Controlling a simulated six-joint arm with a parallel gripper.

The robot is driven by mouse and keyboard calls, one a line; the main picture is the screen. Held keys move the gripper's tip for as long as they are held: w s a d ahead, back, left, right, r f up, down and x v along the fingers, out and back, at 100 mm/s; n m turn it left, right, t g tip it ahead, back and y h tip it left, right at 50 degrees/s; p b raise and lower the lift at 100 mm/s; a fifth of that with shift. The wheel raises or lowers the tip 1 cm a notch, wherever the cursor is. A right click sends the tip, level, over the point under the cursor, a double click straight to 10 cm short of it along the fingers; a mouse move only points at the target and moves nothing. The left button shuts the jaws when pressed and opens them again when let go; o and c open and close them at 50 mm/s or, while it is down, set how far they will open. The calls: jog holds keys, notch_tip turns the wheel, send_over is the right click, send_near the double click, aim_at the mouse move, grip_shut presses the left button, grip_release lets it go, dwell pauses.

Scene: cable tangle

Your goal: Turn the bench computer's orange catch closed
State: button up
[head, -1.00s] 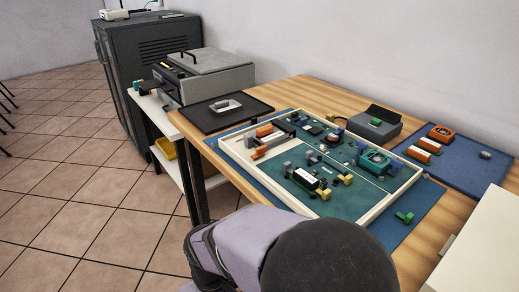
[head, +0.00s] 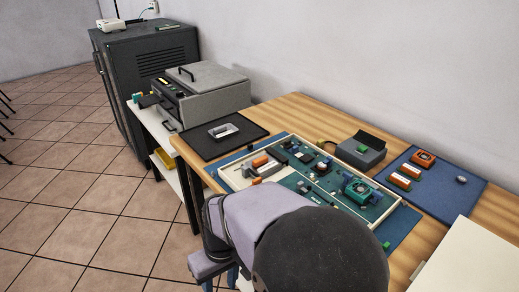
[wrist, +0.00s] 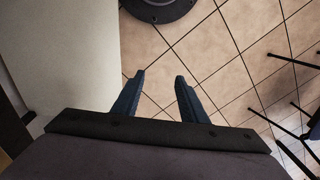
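The bench computer appears to be the open cream-framed case (head: 393,206) with green boards, on a blue mat on the wooden table in the head view. Two orange pieces show at its left end: one upper piece (head: 261,161) and one lower piece (head: 256,181), close to my arm. I cannot tell which is the catch or how it is turned. My arm hides the case's front part. My gripper (wrist: 160,78) has its two blue fingers apart, with nothing between them. It points at the tiled floor, off the table's front left side, away from the case.
A black tray with a pale part (head: 222,131) lies left of the case. A grey box (head: 361,150) stands behind it. A blue mat (head: 440,196) with orange parts lies right. A white shelf and grey machine (head: 212,90) stand left. A round dark base (wrist: 158,8) is on the floor.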

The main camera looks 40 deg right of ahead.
jog(key=w+d+r+m+t+y+p, duration=0.15)
jog(key=d+r+p, duration=0.25)
jog(key=r+p, duration=0.5)
jog(key=w+d+r+n+t+p, duration=0.1)
jog(key=w+d+r+p, duration=0.3)
jog(key=r, duration=0.8)
jog(key=n+t+h+p, duration=0.1)
jog(key=t+h+p, duration=0.1)
jog(key=h+p, duration=0.15)
send_near(257, 179)
jog(key=shift+g+y, duration=0.25)
jog(key=shift+y, duration=0.15)
jog(key=shift+d+x, duration=0.15)
jog(key=shift+x, duration=1.7)
jog(key=shift+d+x, duration=0.2)
jog(key=shift+x, duration=1.7)
jog(key=shift+w+r, duration=0.1)
jog(key=shift+w, duration=0.05)
grip_shut()
